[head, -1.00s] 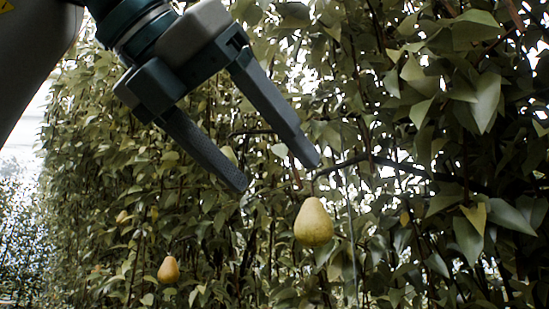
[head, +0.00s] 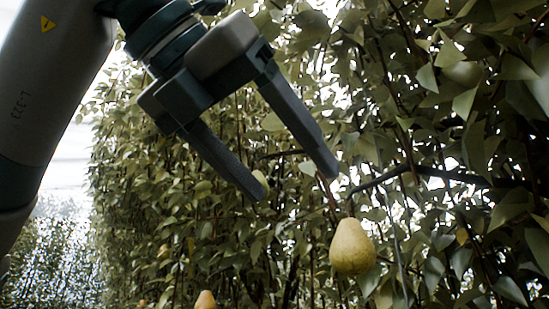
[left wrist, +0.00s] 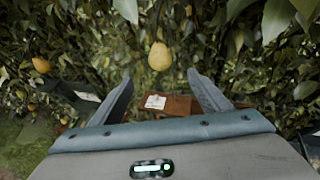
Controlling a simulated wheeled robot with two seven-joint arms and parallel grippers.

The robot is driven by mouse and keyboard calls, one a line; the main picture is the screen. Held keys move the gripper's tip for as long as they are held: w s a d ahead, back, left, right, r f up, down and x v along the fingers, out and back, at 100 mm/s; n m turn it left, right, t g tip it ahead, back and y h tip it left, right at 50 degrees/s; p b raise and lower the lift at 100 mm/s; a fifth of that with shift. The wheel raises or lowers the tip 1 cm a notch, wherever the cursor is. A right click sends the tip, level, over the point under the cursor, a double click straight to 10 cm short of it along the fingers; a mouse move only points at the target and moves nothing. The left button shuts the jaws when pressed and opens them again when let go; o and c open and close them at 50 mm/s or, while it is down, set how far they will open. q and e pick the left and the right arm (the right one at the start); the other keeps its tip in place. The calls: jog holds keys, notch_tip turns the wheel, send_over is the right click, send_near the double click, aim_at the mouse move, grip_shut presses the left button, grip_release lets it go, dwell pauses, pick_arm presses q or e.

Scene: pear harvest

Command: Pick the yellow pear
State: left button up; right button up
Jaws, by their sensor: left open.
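The yellow pear (head: 353,247) hangs from a branch by its stem, right of centre in the head view. It also shows in the left wrist view (left wrist: 160,56), at the upper middle, just above the gap between the fingertips. My left gripper (head: 297,187) is open and empty. In the head view its fingertips are up and left of the pear, apart from it. In the left wrist view the two fingers (left wrist: 160,76) spread to either side below the pear. My right gripper is in neither view.
A second pear (head: 205,300) is cut off at the bottom of the head view. An orange pear (left wrist: 41,64) hangs at left in the wrist view. Dense leaves and a dark branch (head: 440,173) surround the yellow pear. A brown wooden box (left wrist: 182,104) shows below, between the fingers.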

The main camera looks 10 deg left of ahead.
aim_at(341, 239)
pick_arm(q)
jog(key=p+x, duration=0.5)
jog(key=x, duration=1)
jog(key=shift+w+d+p, duration=0.15)
jog(key=shift+w+p, duration=0.05)
jog(key=shift+p, duration=0.2)
jog(key=shift+w+d+f, duration=0.25)
jog(key=shift+w+f, duration=0.1)
jog(key=shift+w, duration=0.15)
jog(key=c, duration=1.2)
